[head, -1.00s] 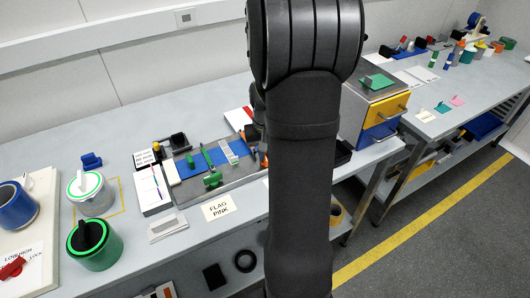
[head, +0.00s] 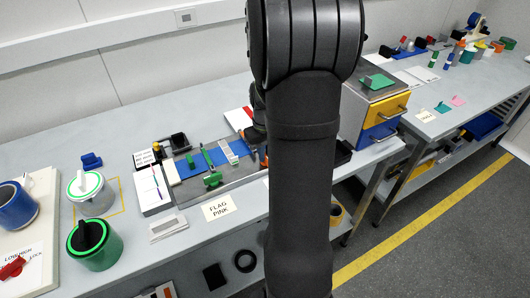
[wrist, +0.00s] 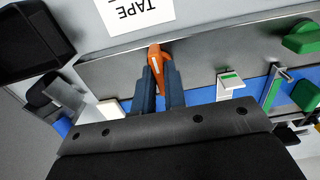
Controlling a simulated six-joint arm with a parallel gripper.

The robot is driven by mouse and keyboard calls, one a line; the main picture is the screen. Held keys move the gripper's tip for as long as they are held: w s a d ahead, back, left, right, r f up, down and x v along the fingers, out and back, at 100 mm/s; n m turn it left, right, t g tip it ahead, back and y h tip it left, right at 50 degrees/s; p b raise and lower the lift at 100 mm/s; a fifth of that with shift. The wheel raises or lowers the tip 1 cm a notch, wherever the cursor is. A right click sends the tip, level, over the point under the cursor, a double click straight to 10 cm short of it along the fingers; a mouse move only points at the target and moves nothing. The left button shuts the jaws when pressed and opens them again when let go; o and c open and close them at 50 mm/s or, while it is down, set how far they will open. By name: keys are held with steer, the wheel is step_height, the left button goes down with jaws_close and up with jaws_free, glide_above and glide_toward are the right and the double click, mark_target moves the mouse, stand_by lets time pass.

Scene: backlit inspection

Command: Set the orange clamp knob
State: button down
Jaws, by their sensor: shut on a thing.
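The orange clamp knob (wrist: 155,61) stands at the edge of a grey metal plate (wrist: 205,58) with a blue strip, in the wrist view. It has a white line on its top. My gripper (wrist: 161,77) is shut on it, with one dark blue-grey finger on each side. In the head view the same plate (head: 240,178) lies on the left bench. There my arm hides the knob and most of my gripper.
A white clip (wrist: 230,84) and green knobs (wrist: 302,38) sit on the plate beside my gripper. A TAPE card (wrist: 137,10) lies just past its edge. In the head view a drawer box (head: 372,105) stands right of my arm.

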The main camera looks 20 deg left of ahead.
steer(key=c, duration=1.5)
jaws_free()
steer(key=shift+r, duration=0.1)
step_height(320, 180, up, 17)
steer(key=shift+r, duration=0.15)
step_height(320, 180, down, 18)
steer(key=shift+r, duration=0.25)
